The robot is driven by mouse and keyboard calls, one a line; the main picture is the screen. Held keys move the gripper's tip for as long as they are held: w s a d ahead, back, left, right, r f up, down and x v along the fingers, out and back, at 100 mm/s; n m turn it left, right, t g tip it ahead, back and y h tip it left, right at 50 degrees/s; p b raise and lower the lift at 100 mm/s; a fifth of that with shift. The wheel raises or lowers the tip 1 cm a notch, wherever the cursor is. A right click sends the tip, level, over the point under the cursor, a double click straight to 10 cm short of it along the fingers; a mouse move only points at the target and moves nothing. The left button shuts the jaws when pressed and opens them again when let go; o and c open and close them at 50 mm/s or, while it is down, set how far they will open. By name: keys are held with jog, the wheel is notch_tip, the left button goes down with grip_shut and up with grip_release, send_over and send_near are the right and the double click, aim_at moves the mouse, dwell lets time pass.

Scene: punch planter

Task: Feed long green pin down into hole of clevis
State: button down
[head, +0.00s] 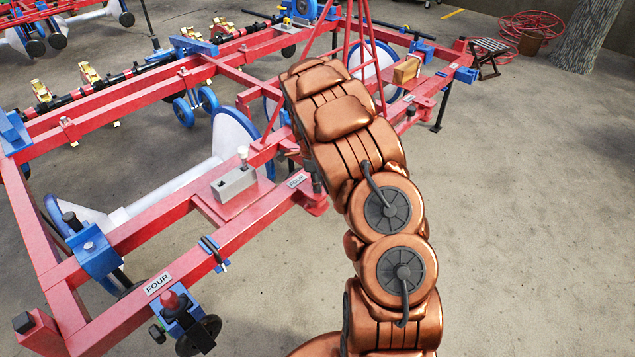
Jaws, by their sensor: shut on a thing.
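A grey metal block (234,184) with a dark opening in its top sits on a red plate of the frame, left of my arm. It may be the clevis, but I cannot tell for sure. A short upright piece with a pale round top (243,154) stands at its back edge. I see no long green pin in the head view. My copper-coloured arm rises from the bottom and bends away over the red frame. It hides my gripper and whatever is near it.
The red planter frame (120,235) fills the left and centre, with white-and-blue discs (235,135) beneath. A red upright mast (365,40) stands behind my arm. Bare concrete (530,220) is clear on the right.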

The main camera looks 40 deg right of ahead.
dwell(0.4)
jog(key=shift+r, duration=1.35)
notch_tip(320, 180, up, 7)
jog(key=shift+w+r, duration=0.1)
jog(key=a+r+n+p, duration=0.4)
jog(key=a+n, duration=0.4)
jog(key=a+r+n+t+p, duration=0.1)
jog(key=a+r+n+p, duration=0.4)
jog(key=a+n, duration=0.3)
jog(key=a+r+n+t+y+p, duration=0.1)
jog(key=a+r+n+p, duration=0.3)
jog(key=a+n, duration=0.4)
jog(key=shift+s+a+r+n+p, duration=0.15)
jog(key=shift+s+r+n+p, duration=0.2)
jog(key=shift+n, duration=0.45)
